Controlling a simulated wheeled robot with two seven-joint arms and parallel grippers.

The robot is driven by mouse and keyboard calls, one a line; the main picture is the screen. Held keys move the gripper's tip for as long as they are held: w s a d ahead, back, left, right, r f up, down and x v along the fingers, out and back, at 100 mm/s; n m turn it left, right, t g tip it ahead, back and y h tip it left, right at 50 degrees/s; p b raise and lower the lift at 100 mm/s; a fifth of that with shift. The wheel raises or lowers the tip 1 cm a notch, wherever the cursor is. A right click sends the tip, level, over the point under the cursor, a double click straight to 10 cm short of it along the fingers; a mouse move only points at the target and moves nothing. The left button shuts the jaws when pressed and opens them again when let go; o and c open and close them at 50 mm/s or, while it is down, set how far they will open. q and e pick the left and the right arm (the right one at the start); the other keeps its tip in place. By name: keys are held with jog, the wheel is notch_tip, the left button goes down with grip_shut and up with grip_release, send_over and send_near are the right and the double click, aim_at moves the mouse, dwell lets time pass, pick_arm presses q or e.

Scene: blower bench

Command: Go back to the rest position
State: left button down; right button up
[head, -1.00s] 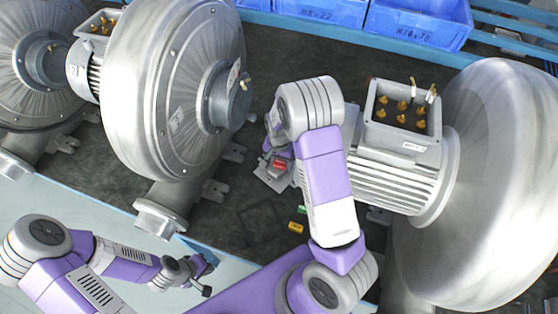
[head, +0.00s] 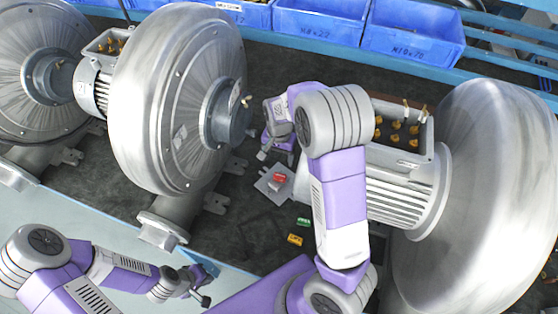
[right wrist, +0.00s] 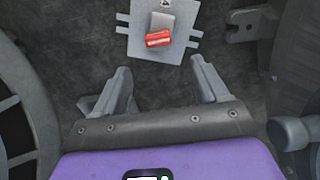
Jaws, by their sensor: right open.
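My right gripper (head: 277,150) is beside the hub of the middle blower (head: 178,100). In the right wrist view it (right wrist: 160,74) is open, with nothing between its fingers. A grey metal plate (right wrist: 142,42) with a red block (right wrist: 158,39) on it lies beyond the fingertips. The plate (head: 268,187) and red block (head: 277,177) also show on the bench in the head view, apart from the gripper. My left gripper (head: 200,286) is low at the bench's front edge; its fingers are too small to judge, and I see nothing held.
A right blower (head: 490,200) with an open terminal box (head: 400,135) stands close to my right arm. A left blower (head: 40,70) is behind. Green (head: 304,222) and yellow (head: 294,240) blocks lie on the dark mat (head: 235,245). Blue bins (head: 412,35) line the back.

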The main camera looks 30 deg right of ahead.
aim_at(279, 175)
jog(key=shift+r, duration=0.25)
notch_tip(279, 175, down, 13)
jog(key=b, duration=0.3)
jog(key=shift+r, duration=0.15)
jog(key=shift+r+p, duration=0.6)
jog(key=shift+r, duration=1.55)
